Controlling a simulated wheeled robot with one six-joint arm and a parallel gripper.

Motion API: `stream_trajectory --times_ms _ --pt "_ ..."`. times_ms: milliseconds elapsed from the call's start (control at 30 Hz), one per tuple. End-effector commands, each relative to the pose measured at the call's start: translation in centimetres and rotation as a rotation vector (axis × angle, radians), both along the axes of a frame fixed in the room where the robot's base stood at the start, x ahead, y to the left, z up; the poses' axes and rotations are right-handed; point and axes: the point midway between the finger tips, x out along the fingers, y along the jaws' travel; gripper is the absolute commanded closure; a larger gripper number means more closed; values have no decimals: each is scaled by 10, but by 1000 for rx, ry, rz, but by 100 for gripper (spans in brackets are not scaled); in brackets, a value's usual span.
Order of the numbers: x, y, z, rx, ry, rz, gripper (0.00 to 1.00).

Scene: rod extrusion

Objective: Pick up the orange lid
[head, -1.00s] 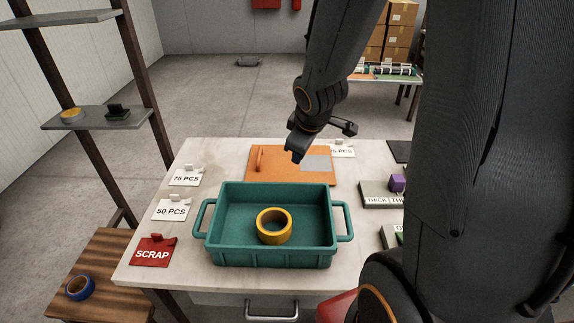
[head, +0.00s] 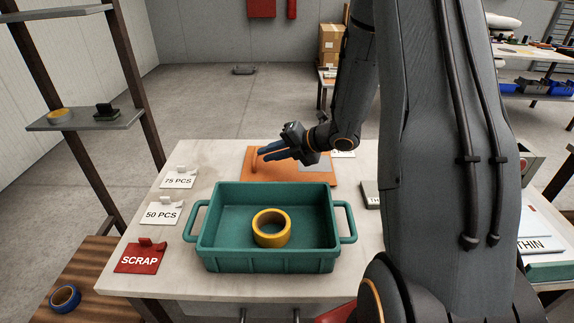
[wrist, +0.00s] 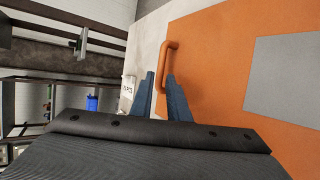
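The orange lid (head: 289,178) lies flat on the table behind the teal crate. It has a grey rectangle on its top and an upright orange handle (head: 255,160) near its left edge. In the wrist view the lid (wrist: 222,70) fills the right side, with its handle (wrist: 166,65) just beyond the fingers. My gripper (head: 262,156) hovers over the lid, its blue fingers pointing left at the handle.
The teal crate (head: 218,257) holds a yellow tape roll (head: 272,228) and stands in front of the lid. White signs marked 75 PCS (head: 179,180) and 50 PCS (head: 161,214) and a red SCRAP sign (head: 140,258) line the left. A dark-post shelf (head: 85,121) stands further left.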

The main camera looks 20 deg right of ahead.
Motion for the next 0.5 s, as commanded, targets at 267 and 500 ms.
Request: stream_trajectory --times_ms 267,500 --pt "24 19 -18 0 2 0 85" --pt "30 23 -24 0 1 -2 85"
